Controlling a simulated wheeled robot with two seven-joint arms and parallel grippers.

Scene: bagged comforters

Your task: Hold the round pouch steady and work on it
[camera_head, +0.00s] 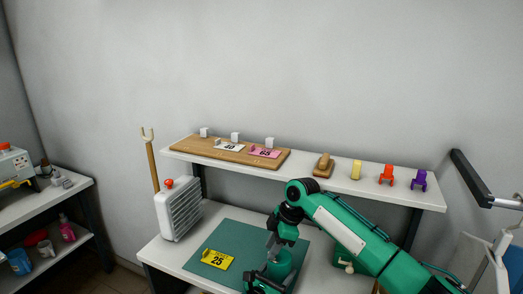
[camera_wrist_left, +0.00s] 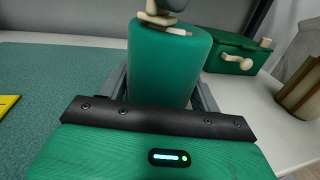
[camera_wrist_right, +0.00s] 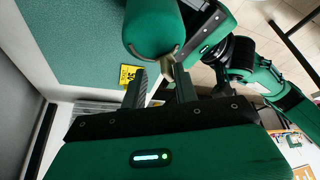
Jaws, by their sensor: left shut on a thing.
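The round pouch (camera_head: 281,268) is a green upright cylinder at the right side of the dark green mat. My left gripper (camera_head: 264,283) is shut on it low down; in the left wrist view the pouch (camera_wrist_left: 168,65) stands between the fingers. A beige tab (camera_wrist_left: 160,18) shows at its top edge. My right gripper (camera_head: 274,240) is above the pouch, pointing down. In the right wrist view its fingers (camera_wrist_right: 160,85) stand apart, with the beige tab (camera_wrist_right: 167,70) at the tips beside the pouch's rim (camera_wrist_right: 152,28). Whether they touch the tab is unclear.
A yellow "25" card (camera_head: 217,259) lies on the mat (camera_head: 240,236). A green box with wooden pegs (camera_wrist_left: 235,52) stands beyond the pouch. A white heater (camera_head: 179,210) stands at the left, and a shelf (camera_head: 335,185) with small items runs behind.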

